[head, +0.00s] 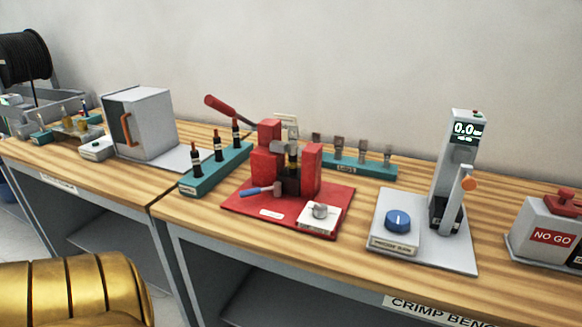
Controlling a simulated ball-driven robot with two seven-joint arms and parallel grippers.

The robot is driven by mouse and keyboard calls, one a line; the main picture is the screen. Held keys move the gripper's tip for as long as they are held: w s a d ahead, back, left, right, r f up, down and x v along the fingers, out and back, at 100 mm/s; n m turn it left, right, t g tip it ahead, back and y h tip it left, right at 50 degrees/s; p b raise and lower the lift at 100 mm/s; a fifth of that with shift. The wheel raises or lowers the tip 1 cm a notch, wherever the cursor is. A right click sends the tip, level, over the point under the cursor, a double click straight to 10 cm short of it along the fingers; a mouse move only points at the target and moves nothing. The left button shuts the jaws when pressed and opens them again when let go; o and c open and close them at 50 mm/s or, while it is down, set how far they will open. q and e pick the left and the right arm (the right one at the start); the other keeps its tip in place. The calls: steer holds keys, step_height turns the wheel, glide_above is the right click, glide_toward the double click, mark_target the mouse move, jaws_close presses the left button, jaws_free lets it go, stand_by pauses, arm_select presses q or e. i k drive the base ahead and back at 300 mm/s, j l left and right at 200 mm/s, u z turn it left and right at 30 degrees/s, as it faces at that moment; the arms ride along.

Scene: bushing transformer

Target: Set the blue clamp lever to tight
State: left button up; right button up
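The blue clamp lever (258,192) sticks out to the left, low on the front of a red press (311,170). It lies roughly level, just above the press's red base plate (243,206). Its inner end meets a small reddish pivot near the dark middle of the press. Any tight or loose marking is too small to read. A long red-handled lever (220,104) rises to the upper left behind the press. Neither of my grippers is in view.
A white block with a grey knob (320,211) sits on the base plate's front right corner. A teal rack (216,170) holding several dark bottle-like parts stands left. A gauge stand (455,140) reading 0.0, with a blue knob (398,221), stands right. Bare wood (190,212) lies in front.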

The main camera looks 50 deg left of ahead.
mark_target(276, 187)
steer(key=l+u, duration=0.2)
steer(key=l, duration=1.3)
steer(key=k+l+u, duration=0.2)
steer(key=l, duration=1.3)
steer(key=i+u, duration=0.1)
steer(key=u, duration=1.9)
steer(key=i+j+z, duration=0.15)
steer(key=i+j, duration=0.15)
steer(key=i+j+z, duration=0.1)
steer(key=i+j, duration=0.2)
steer(key=i, duration=0.2)
steer(key=i+j+z, duration=0.15)
steer(key=i+j, duration=0.2)
steer(key=i+j+z, duration=0.15)
steer(key=i+j, duration=0.2)
steer(key=i+j+z, duration=0.15)
steer(key=i+j, duration=0.2)
steer(key=j, duration=0.15)
steer(key=i+j+z, duration=0.1)
steer(key=i+j, duration=0.2)
steer(key=j, duration=0.15)
steer(key=i+j+z, duration=0.15)
steer(key=i+j, duration=0.15)
steer(key=j, duration=0.2)
